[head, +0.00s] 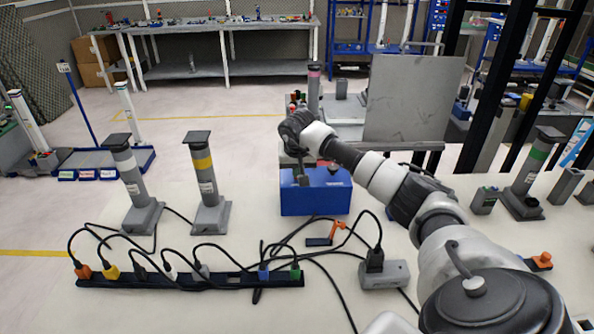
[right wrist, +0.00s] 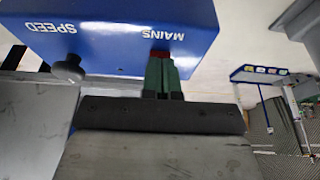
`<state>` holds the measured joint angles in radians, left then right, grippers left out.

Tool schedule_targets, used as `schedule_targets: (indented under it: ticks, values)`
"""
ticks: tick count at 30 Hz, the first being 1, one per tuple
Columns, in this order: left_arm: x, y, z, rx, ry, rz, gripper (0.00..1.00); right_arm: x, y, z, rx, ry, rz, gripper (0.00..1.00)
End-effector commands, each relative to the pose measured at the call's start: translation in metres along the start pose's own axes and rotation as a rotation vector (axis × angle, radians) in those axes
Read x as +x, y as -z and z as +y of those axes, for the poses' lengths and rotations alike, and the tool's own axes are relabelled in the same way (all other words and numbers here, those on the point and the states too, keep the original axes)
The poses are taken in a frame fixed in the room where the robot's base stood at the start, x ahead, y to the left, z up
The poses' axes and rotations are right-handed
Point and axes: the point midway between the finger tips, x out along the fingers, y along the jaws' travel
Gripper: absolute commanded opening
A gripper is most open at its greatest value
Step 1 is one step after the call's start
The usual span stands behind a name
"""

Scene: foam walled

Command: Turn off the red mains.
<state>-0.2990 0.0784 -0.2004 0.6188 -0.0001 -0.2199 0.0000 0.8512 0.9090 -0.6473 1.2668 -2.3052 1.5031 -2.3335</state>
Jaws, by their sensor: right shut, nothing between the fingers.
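A blue box (head: 316,200) stands in the middle of the table, and its face fills the top of the right wrist view (right wrist: 110,25). White labels there read MAINS and SPEED, upside down. A small red mains switch (right wrist: 159,53) shows beside the MAINS label, partly hidden by my fingertips. A dark speed knob (right wrist: 68,68) sticks out near SPEED. My right gripper (head: 302,180) is shut and empty, with its green-padded fingertips (right wrist: 161,62) at the red switch. I cannot tell whether they touch it. In the head view the switch is hidden. My left gripper is not in view.
A black power strip (head: 220,283) with coloured plugs and loose cables lies front left. Two posts with yellow (head: 204,175) and white (head: 132,175) bands stand behind it. A grey panel (head: 410,97) rises behind the box. A grey socket block (head: 384,274) sits at the front.

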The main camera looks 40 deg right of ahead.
Motion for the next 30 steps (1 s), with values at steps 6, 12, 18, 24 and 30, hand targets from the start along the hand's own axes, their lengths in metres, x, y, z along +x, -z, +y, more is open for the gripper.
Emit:
schedule_targets:
  ticks: [6, 12, 18, 24, 30]
  values:
    - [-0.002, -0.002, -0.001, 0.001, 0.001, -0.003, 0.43, -0.002, 0.001, -0.001, 0.003, 0.001, -0.005, 0.0]
    - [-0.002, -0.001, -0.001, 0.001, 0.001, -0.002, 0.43, -0.002, 0.007, -0.001, 0.004, 0.001, -0.005, 0.0]
    - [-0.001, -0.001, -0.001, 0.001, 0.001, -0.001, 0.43, -0.002, 0.016, -0.001, 0.003, 0.001, -0.006, 0.0]
    - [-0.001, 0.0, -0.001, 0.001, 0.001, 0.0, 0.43, -0.002, 0.017, -0.001, 0.002, 0.001, -0.006, 0.0]
    - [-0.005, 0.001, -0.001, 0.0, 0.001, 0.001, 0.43, -0.006, 0.017, -0.001, 0.002, 0.001, -0.005, 0.0]
